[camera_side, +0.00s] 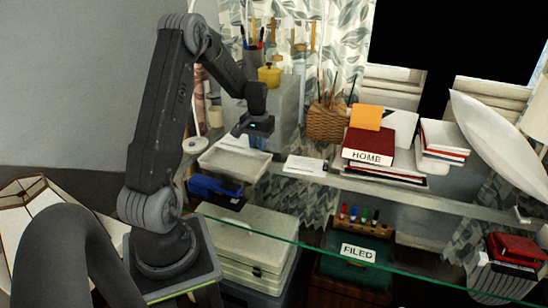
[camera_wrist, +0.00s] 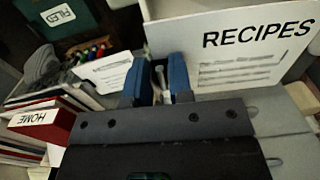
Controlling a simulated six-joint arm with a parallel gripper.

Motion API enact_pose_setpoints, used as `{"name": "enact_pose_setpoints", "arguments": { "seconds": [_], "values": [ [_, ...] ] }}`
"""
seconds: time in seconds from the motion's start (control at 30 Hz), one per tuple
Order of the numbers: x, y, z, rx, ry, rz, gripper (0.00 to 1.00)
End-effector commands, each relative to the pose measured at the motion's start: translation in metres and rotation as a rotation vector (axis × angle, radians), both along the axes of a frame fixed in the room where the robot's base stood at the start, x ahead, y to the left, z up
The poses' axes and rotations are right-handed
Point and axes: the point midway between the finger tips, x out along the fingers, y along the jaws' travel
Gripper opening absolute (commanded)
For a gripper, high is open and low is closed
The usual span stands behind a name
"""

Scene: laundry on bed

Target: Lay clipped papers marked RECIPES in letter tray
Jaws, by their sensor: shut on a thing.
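The white papers marked RECIPES (camera_wrist: 235,65) fill the upper right of the wrist view, with rows of small text under the heading. My gripper (camera_wrist: 155,82) has its blue fingers closed around a narrow pale piece at the near-left edge of these papers; this looks like their clip. In the side view my gripper (camera_side: 254,140) hangs low over the right back part of the pale letter tray (camera_side: 213,172), pointing down.
A white card (camera_side: 305,166) lies on the glass shelf right of the tray. A yellow pot (camera_side: 269,75) and pen cup (camera_side: 254,62) are behind my gripper. A green FILED box (camera_side: 357,254) sits below.

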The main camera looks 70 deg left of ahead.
Motion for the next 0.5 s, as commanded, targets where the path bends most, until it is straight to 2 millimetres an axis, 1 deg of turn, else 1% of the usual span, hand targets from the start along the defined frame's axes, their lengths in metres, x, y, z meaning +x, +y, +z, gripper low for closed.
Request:
{"name": "enact_pose_setpoints", "arguments": {
  "seconds": [0.03,0.13,0.4,0.5],
  "values": [
    [-0.0027,0.0061,0.0005,-0.001,-0.001,0.003,0.00],
    [-0.0044,0.0102,0.0008,-0.001,-0.001,-0.001,0.00],
    [-0.0043,0.0101,0.0003,-0.001,-0.002,-0.002,0.00],
    [-0.0045,0.0096,-0.0089,-0.003,0.000,-0.002,0.00]
  ]
}}
